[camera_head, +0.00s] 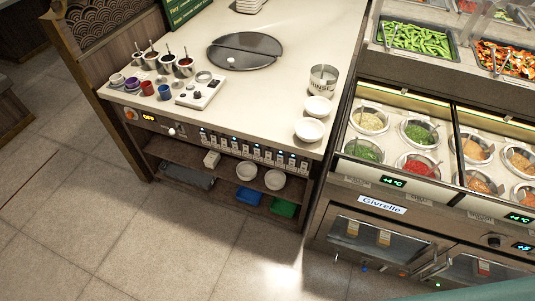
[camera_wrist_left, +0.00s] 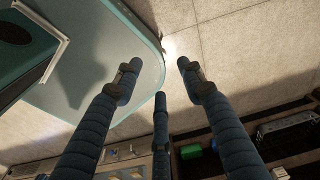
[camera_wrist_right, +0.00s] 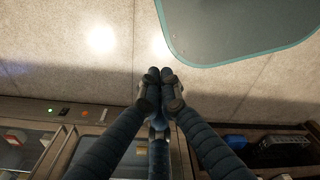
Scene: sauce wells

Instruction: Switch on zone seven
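A row of small switches with white labels and bluish lit spots (camera_head: 252,150) runs along the front panel of the pale counter (camera_head: 262,103) in the head view. The zone numbers are too small to read, so I cannot tell which switch is seven. A lit orange display reading OFF (camera_head: 149,118) sits at the panel's left end, next to an orange round button (camera_head: 131,114). My left gripper (camera_wrist_left: 158,72) has its fingers spread and is empty, over the floor. My right gripper (camera_wrist_right: 160,76) has its fingers together with nothing seen between them. Neither gripper shows in the head view.
A shelf below holds blue (camera_head: 249,196) and green (camera_head: 283,208) boxes. A refrigerated food counter stands right. Floor in front is clear.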

